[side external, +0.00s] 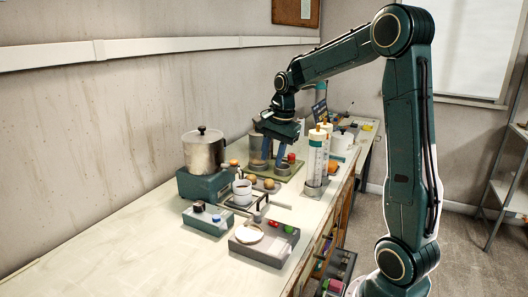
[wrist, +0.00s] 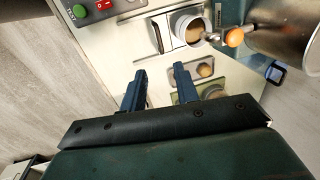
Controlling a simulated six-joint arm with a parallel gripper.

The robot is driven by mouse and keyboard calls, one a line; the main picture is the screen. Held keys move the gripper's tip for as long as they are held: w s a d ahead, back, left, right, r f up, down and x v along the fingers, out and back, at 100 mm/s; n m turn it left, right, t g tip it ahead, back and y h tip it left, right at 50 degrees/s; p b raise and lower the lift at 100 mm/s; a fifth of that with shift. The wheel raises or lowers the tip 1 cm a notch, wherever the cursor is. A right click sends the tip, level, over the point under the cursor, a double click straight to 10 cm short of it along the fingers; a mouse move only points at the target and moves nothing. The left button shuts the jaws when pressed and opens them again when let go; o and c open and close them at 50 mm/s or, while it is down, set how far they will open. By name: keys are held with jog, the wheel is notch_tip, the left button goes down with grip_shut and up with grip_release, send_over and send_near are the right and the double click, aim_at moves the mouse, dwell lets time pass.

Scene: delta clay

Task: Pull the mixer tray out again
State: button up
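A low tray (side external: 231,205), which looks like the mixer tray, sits on the worktop and carries a white mug (side external: 242,192). A dark upright handle (side external: 259,208) stands at its near right side. In the wrist view the tray (wrist: 165,30) is at the top, with the mug (wrist: 188,27) holding something brown. My gripper (side external: 273,162) hangs above the worktop beyond the mug, apart from the tray. In the wrist view my gripper (wrist: 160,80) has its fingers spread with nothing held between them.
A metal pot (side external: 204,154) stands left of the tray. A grey box (side external: 264,242) with a plate and coloured buttons is in front, a teal box (side external: 207,218) beside it. Tall clear tubes (side external: 316,160) stand right of my gripper. The left worktop is bare.

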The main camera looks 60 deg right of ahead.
aim_at(263, 196)
jog(key=f, duration=0.4)
jog(key=w+f, duration=0.1)
jog(key=f, duration=0.3)
jog(key=w+f, duration=0.1)
jog(key=f, duration=0.3)
jog(key=shift+w+f, duration=0.2)
grip_shut()
